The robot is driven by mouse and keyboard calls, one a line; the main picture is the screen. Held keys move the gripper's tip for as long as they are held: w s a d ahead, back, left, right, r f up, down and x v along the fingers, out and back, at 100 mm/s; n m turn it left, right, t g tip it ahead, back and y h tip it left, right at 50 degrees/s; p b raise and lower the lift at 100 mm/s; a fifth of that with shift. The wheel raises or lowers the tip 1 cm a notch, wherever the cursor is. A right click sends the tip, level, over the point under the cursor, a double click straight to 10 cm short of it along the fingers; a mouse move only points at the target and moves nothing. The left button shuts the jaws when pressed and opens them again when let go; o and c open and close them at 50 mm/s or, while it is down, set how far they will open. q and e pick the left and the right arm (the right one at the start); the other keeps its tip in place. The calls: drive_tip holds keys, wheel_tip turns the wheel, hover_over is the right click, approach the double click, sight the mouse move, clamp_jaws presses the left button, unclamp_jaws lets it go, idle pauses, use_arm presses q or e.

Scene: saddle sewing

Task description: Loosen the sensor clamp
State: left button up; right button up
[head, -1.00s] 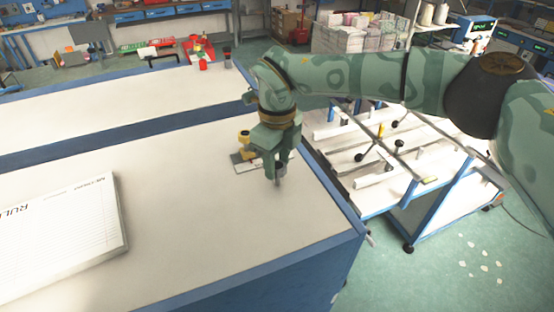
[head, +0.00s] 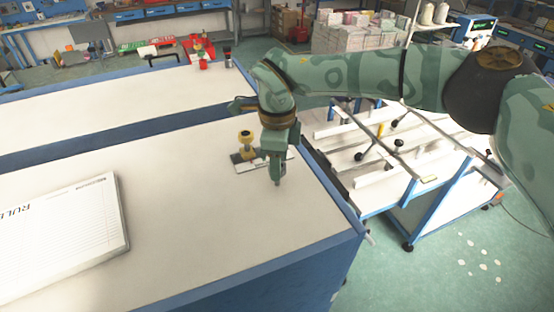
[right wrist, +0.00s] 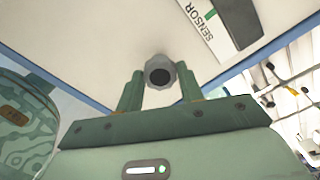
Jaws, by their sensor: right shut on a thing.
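My right gripper (head: 277,180) points down over the white table top, in front of a small flat plate (head: 246,167). In the right wrist view its two green fingers (right wrist: 160,88) close on a grey round piece (right wrist: 160,68) with a dark hole in its end. I cannot tell whether this piece touches the table. A yellow knob (head: 246,138) on a dark base stands upright on the plate, left of the gripper and apart from it. In the right wrist view a plate marked SENSOR (right wrist: 225,20) lies at the upper right. My left gripper is not in view.
A large ruled pad (head: 65,235) lies at the left of the table (head: 190,220). The table's blue right edge is close to my gripper. A trolley with rods and black knobs (head: 398,143) stands beyond that edge. The front middle of the table is clear.

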drive_tip(key=shift+r, duration=0.1)
drive_tip(key=o, duration=1)
wheel_tip(320, 180, up, 16)
drive_tip(key=b, duration=0.2)
